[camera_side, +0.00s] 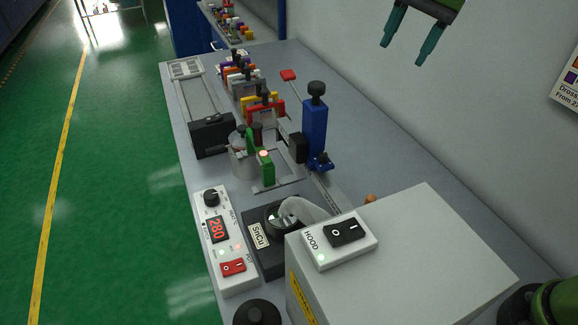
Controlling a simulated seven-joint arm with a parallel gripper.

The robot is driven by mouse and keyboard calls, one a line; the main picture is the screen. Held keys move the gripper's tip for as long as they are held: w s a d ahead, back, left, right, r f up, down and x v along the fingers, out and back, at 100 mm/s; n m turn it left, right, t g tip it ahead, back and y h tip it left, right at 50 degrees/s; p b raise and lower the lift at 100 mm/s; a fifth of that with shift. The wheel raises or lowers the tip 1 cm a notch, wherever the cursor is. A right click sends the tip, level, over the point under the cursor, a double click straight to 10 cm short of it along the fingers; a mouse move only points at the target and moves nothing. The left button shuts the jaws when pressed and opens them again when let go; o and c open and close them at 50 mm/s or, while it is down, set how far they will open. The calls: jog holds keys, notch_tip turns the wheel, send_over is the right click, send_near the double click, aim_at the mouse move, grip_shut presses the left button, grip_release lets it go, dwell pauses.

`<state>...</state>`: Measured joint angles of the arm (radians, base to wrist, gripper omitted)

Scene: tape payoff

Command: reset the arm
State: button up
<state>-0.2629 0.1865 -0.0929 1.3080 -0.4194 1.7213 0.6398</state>
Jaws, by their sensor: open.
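My gripper (408,37) is at the top right of the side view, high above the bench. Its two teal fingers point down and stand apart, with nothing between them. The top of my gripper is cut off by the picture's edge. Part of my green arm shows at the bottom right corner.
The grey bench (385,178) carries a blue post (314,128), several coloured holders (262,106), a black box (212,136), a green block (266,168), a SnCu pot (284,217), a 280 control panel (218,235) and a HOOD box (420,250). A wall stands at the right.

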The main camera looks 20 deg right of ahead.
jog(key=s+d+f+n+t, duration=0.2)
jog(key=s+f, duration=0.3)
jog(key=s, duration=0.4)
jog(key=s+d+f+n+t, duration=0.3)
jog(key=s+d+f+n, duration=0.1)
jog(key=s, duration=0.5)
jog(key=shift+s+d+f+n+y, duration=0.3)
jog(key=shift+s+f+n, duration=0.1)
jog(key=shift+n, duration=0.3)
